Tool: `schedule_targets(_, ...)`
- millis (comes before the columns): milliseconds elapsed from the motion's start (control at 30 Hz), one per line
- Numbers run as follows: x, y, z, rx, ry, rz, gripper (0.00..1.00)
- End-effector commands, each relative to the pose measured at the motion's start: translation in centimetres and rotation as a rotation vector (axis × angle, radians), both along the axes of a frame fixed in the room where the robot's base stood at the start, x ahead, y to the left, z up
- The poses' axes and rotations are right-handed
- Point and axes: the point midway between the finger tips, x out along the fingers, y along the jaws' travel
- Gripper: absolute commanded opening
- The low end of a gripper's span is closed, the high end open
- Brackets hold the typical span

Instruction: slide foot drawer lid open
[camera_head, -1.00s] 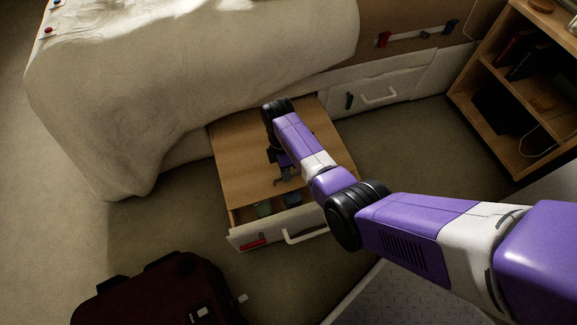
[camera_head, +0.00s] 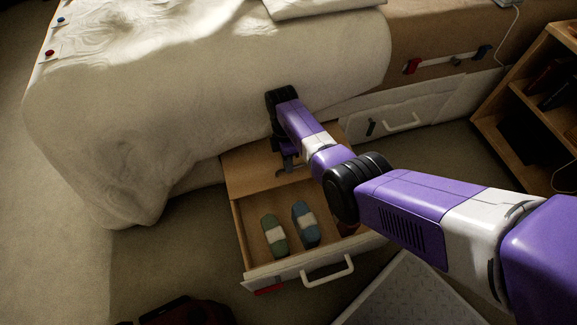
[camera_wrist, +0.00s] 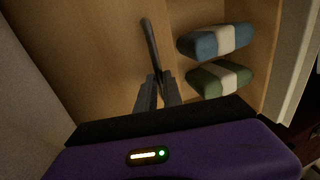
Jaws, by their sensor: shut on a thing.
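The foot drawer (camera_head: 318,270) is pulled out from under the bed. Its wooden lid (camera_head: 250,172) covers the rear part, and the front part is uncovered. A green bundle (camera_head: 274,236) and a blue bundle (camera_head: 305,223), each with a pale band, lie inside; both also show in the wrist view, blue (camera_wrist: 216,40) and green (camera_wrist: 219,78). My gripper (camera_head: 290,166) is over the lid. In the wrist view my gripper (camera_wrist: 157,82) is shut on a dark bar-like lid handle (camera_wrist: 151,45). My arm hides the right part of the lid and drawer.
The draped bed (camera_head: 200,100) stands behind the drawer. A second, closed drawer (camera_head: 392,112) is to the right, with a wooden shelf (camera_head: 535,110) beyond it. A dark red bag (camera_head: 188,312) is at the bottom edge. Carpet is bare left of the drawer.

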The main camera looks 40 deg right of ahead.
Motion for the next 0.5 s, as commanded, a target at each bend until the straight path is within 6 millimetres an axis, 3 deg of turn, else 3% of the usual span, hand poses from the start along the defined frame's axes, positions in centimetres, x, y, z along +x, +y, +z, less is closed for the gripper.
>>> schedule_targets(300,0.14,-0.08,0.04,-0.002,-0.004,0.000,0.00)
schedule_targets(333,0.14,-0.08,0.04,-0.002,-0.004,0.000,0.17)
schedule_targets(400,0.13,-0.08,0.04,-0.002,-0.004,0.000,0.30)
schedule_targets(500,0.12,-0.06,0.04,-0.002,-0.004,0.000,0.33)
